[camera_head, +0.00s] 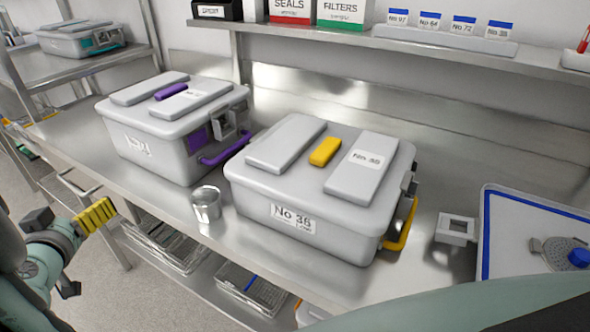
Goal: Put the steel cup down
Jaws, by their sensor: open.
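The steel cup (207,206) stands upright on the steel counter (165,190), near its front edge. My gripper (92,250) is at the lower left, in front of the counter and apart from the cup. It is open and nothing shows between its fingers. One finger has a yellow ribbed pad.
A grey case with a purple handle (172,130) stands behind and left of the cup. A blue-edged tray (485,235) lies at right. A shelf (440,48) runs above; wire baskets sit below.

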